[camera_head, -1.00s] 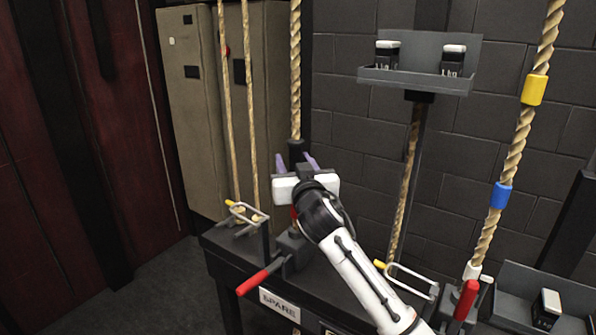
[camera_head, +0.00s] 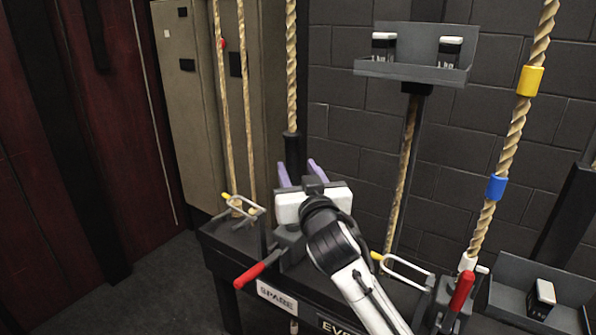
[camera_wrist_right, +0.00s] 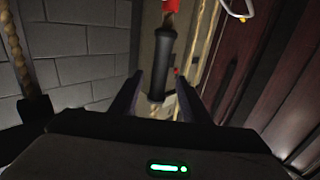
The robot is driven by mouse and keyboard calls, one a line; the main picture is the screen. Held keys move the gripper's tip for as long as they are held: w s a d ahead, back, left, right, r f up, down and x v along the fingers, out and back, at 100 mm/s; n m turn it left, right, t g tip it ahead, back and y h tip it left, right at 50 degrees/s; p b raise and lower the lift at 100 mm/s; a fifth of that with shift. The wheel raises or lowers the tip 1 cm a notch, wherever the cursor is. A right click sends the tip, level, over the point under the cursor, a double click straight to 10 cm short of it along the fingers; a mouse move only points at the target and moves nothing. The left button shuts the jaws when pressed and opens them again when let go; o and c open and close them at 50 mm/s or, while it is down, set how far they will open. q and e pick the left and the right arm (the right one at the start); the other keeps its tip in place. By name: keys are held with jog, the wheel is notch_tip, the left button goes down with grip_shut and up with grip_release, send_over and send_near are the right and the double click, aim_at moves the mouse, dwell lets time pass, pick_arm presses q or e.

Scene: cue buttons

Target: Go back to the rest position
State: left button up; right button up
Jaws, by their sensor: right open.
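My right gripper (camera_head: 302,172) is in the middle of the head view, above the dark bench. A black sleeve (camera_head: 292,152) on a thick rope stands just beyond the fingers. In the right wrist view the fingers (camera_wrist_right: 162,98) are spread, and the black sleeve (camera_wrist_right: 162,65) shows beyond and between them, apart from both. My left gripper is in neither view.
A lever with a red handle (camera_head: 258,270) sticks out at the bench front below the gripper, and another red handle (camera_head: 462,291) is at the right. A shelf (camera_head: 410,72) holds two small blocks. Ropes (camera_head: 503,165) run up at the right. A tray (camera_head: 510,300) is lower right.

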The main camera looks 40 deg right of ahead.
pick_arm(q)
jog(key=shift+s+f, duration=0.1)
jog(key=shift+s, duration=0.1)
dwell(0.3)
pick_arm(e)
jog(key=s+a+f+n+g+y+p, duration=0.1)
jog(key=s+a+f+n+g+y, duration=0.3)
jog(key=f, duration=0.6)
jog(key=s+a+f+y+p, duration=0.1)
jog(key=s+a+f, duration=0.55)
jog(key=f, duration=0.35)
jog(key=s+a+f+n+g+y+p, duration=0.15)
jog(key=s+a+f+y, duration=0.35)
jog(key=f, duration=0.6)
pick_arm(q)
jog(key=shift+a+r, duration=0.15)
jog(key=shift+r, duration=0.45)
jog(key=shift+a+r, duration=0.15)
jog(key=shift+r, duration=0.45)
pick_arm(e)
jog(key=s+a+f+g, duration=0.1)
jog(key=s+a+f, duration=0.1)
jog(key=s, duration=0.4)
jog(key=s+a+f+n+g, duration=0.1)
jog(key=s+a+f, duration=0.2)
jog(key=s, duration=0.4)
jog(key=shift+s+f+h, duration=0.3)
jog(key=shift+f, duration=0.6)
